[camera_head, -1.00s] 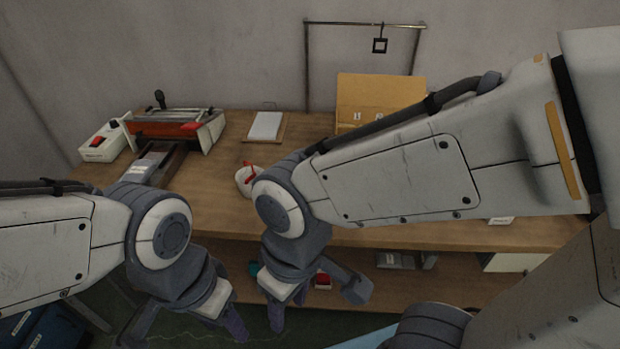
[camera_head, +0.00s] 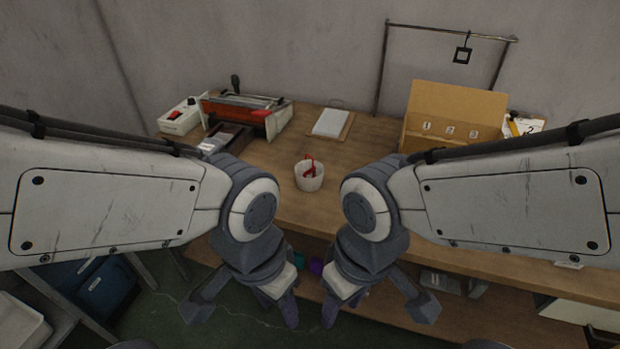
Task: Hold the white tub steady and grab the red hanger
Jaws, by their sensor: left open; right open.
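The white tub (camera_head: 309,181) stands upright on the wooden table near its front edge, between my two arms. The red hanger (camera_head: 309,164) is in the tub, with its upper part showing above the rim; its lower part is hidden. My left gripper (camera_head: 243,313) is open and empty, low in front of the table edge, left of the tub. My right gripper (camera_head: 377,317) is open and empty, low in front of the table edge, right of the tub. Neither gripper touches the tub or the hanger.
A red machine (camera_head: 240,110) and a white switch box (camera_head: 180,117) stand at the back left. A white pad on a board (camera_head: 330,123) lies behind the tub. A numbered cardboard box (camera_head: 455,113) stands at the back right, before a metal rack (camera_head: 384,68). The table around the tub is clear.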

